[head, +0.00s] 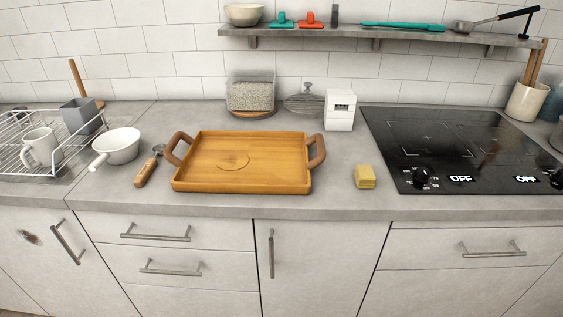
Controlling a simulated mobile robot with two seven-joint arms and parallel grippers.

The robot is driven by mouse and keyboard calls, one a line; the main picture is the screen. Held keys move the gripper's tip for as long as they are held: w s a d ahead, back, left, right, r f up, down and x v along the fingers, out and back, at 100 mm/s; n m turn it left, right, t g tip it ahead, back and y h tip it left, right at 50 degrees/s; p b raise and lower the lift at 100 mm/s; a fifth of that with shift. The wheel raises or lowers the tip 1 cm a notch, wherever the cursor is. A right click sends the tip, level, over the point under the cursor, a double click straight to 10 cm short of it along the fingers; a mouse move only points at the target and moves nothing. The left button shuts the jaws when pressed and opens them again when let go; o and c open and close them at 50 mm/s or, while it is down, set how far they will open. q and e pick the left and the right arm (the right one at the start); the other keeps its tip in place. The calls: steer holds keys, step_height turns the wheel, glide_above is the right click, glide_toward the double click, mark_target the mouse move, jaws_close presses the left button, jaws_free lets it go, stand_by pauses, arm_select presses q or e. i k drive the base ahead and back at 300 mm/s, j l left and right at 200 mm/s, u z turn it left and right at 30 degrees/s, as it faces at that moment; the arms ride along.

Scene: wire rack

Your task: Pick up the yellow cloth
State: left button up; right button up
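A small yellow block-like thing (365,176) lies on the grey counter near its front edge. It sits between the wooden tray and the black cooktop, and it is the only yellow item I can pick out; it looks like a folded cloth or a sponge. Nothing covers it. Neither of my grippers shows in the head view.
A wooden tray (240,184) with two handles is left of it. The cooktop (440,150) is right, a white box (340,110) behind. A wire rack (22,150) with a mug (40,147) stands far left. A shelf (345,33) hangs above. Counter around the yellow thing is clear.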

mark_target(364, 175)
steer(key=l+u, duration=0.1)
steer(key=u, duration=0.6)
steer(key=k+l+u, duration=0.1)
steer(key=l+u, duration=0.25)
steer(key=k+l+u, duration=0.1)
steer(key=l+u, duration=0.25)
steer(key=k+l+u, duration=0.1)
steer(key=l, duration=0.25)
steer(key=k+l+u, duration=0.15)
steer(key=k+l, duration=0.15)
steer(key=l, duration=0.55)
steer(key=i, duration=0.2)
